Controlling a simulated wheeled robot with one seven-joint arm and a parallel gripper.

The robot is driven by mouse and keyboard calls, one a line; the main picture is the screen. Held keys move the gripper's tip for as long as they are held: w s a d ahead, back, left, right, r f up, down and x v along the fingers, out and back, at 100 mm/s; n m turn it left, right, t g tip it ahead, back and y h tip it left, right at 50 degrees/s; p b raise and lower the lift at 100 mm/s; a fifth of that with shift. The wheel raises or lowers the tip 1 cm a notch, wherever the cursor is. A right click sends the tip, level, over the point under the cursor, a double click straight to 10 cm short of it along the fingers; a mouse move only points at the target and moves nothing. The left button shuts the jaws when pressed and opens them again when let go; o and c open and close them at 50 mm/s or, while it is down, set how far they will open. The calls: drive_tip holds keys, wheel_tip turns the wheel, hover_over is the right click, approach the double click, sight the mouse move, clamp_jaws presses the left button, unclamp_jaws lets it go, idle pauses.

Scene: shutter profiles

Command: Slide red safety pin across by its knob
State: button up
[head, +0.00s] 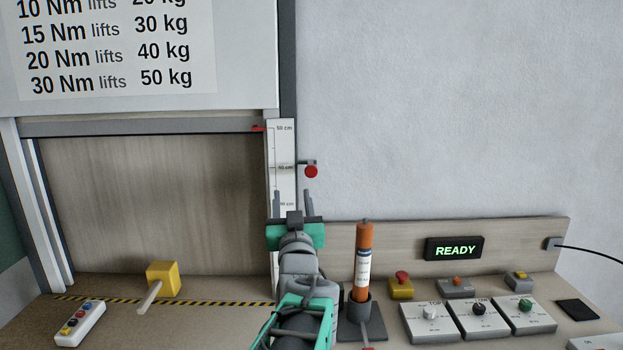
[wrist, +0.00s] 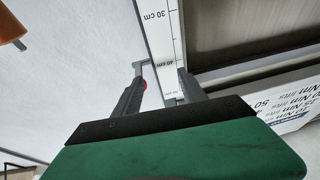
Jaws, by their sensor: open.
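The red safety pin's round knob (head: 311,171) sits on a short grey bar just right of the upright cm scale, near its 40 cm mark. In the wrist view the red knob (wrist: 145,85) is mostly hidden behind the left finger. My gripper (head: 292,194) is open and empty, its fingers pointing up, just below the knob and slightly to its left in the head view. In the wrist view my gripper (wrist: 160,78) has its fingers spread, with the scale showing between and beyond them. I cannot tell whether a finger touches the knob.
The white scale strip (head: 283,150) runs up the shutter's right frame, with a red pointer (head: 258,129) near 50 cm. An orange tool (head: 364,255) stands in a holder right of my arm. Control boxes and a READY display (head: 454,249) are further right. The upper right wall is clear.

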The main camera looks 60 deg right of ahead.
sight(311, 172)
drive_tip(key=shift+m+g+h, duration=0.6)
drive_tip(key=shift+h, duration=0.3)
drive_tip(key=d+r+p, duration=0.1)
drive_tip(key=d, duration=0.1)
drive_tip(key=s+d+r+p, duration=0.1)
drive_tip(key=d+r, duration=0.1)
drive_tip(key=d+r+p, duration=0.1)
drive_tip(key=d, duration=0.2)
drive_tip(key=shift+s+r, duration=0.2)
drive_tip(key=shift+r, duration=0.1)
drive_tip(key=shift+w+d+r, duration=0.1)
drive_tip(key=shift+w+d, duration=0.2)
drive_tip(key=shift+d, duration=0.15)
drive_tip(key=shift+c, duration=0.3)
clamp_jaws()
